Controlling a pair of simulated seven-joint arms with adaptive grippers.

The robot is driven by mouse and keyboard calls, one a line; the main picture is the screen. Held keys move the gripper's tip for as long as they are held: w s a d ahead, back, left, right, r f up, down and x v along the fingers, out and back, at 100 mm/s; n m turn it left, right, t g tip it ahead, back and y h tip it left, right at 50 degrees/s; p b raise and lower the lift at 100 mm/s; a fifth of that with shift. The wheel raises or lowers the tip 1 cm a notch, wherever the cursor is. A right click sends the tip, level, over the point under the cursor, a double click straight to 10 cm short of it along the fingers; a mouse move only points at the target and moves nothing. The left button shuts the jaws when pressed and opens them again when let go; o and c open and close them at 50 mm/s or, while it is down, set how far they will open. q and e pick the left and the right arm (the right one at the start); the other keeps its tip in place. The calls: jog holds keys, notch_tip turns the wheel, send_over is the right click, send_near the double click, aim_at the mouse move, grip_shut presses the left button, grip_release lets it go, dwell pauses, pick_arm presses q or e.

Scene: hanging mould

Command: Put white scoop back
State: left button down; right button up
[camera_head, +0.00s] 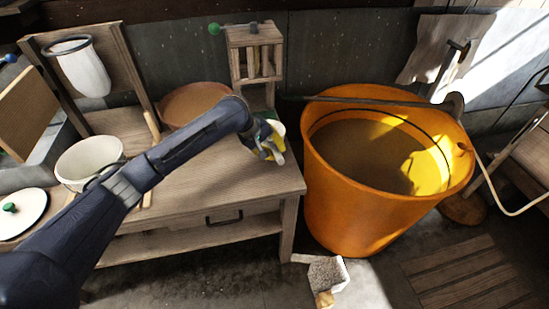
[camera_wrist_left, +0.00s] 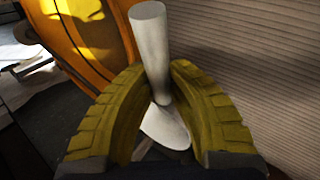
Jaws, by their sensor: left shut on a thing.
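My left gripper (camera_head: 266,146) is over the right part of the wooden bench (camera_head: 225,190). Its yellow ridged fingers, seen in the left wrist view (camera_wrist_left: 158,88), are shut on the white scoop (camera_wrist_left: 150,40). The scoop's round handle stands up past the fingertips, and its pale wider part shows between the fingers. In the head view the scoop is mostly hidden by the fingers, and I cannot tell whether it touches the bench. My right gripper is not in view.
A large orange bucket (camera_head: 330,205) of brown contents stands right of the bench. A wooden rack (camera_head: 254,50), brown bowl (camera_head: 190,97), white pot (camera_head: 88,160) and hanging white cloth bag (camera_head: 82,70) are on or behind the bench. Its front right top is clear.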

pick_arm(q)
jog(key=shift+f, duration=2.1)
jog(key=c, duration=1.3)
grip_release()
jog(key=shift+c, duration=0.2)
jog(key=v, duration=1.2)
jog(key=shift+d, duration=0.15)
